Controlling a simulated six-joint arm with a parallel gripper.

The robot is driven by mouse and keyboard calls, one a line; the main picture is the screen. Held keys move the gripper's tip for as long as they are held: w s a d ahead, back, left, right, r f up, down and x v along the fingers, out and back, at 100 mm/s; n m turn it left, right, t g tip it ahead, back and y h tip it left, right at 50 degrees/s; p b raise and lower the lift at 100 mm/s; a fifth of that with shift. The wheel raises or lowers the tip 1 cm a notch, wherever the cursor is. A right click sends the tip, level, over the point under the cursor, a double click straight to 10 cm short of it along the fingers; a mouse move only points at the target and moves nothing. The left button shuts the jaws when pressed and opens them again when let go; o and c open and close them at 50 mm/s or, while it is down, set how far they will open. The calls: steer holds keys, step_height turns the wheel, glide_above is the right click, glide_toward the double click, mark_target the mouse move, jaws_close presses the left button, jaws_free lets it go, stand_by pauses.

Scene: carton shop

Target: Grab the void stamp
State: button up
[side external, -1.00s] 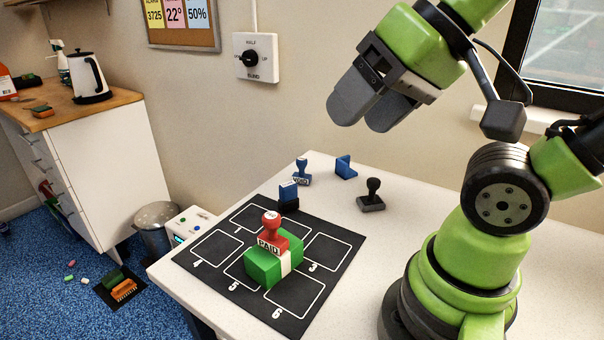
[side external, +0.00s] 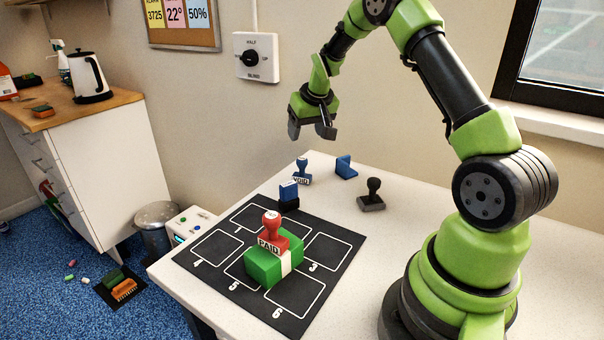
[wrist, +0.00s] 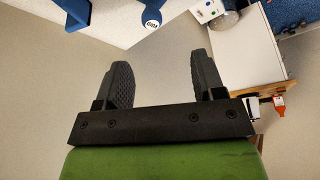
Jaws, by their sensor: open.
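The void stamp (side external: 302,172) is blue with a knob handle and a white VOID label. It stands upright near the back edge of the white table in the side view. Its blue round top also shows at the upper edge of the wrist view (wrist: 152,14). My gripper (side external: 311,130) hangs above the back of the table, higher than the void stamp and apart from it. Its jaws point down, open and empty. In the wrist view the two dark fingers (wrist: 161,66) stand apart with only wall between them.
A blue block (side external: 345,167) and a black stamp (side external: 372,196) stand to the right. A blue-and-black stamp (side external: 289,195) stands at the mat's back edge. A red PAID stamp (side external: 271,232) rests on a green box (side external: 264,266) on the numbered black mat (side external: 205,269).

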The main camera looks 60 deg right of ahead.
mark_target(303, 159)
steer(key=x, duration=0.4)
steer(key=s+d+x, duration=0.1)
steer(key=x, duration=0.1)
steer(key=shift+w+d+f, duration=0.1)
steer(key=shift+d+f, duration=0.05)
steer(key=shift+f, duration=0.05)
steer(key=shift+w+x, duration=0.2)
steer(key=shift+x, duration=2.8)
steer(key=shift+r, duration=0.1)
steer(key=c, duration=1)
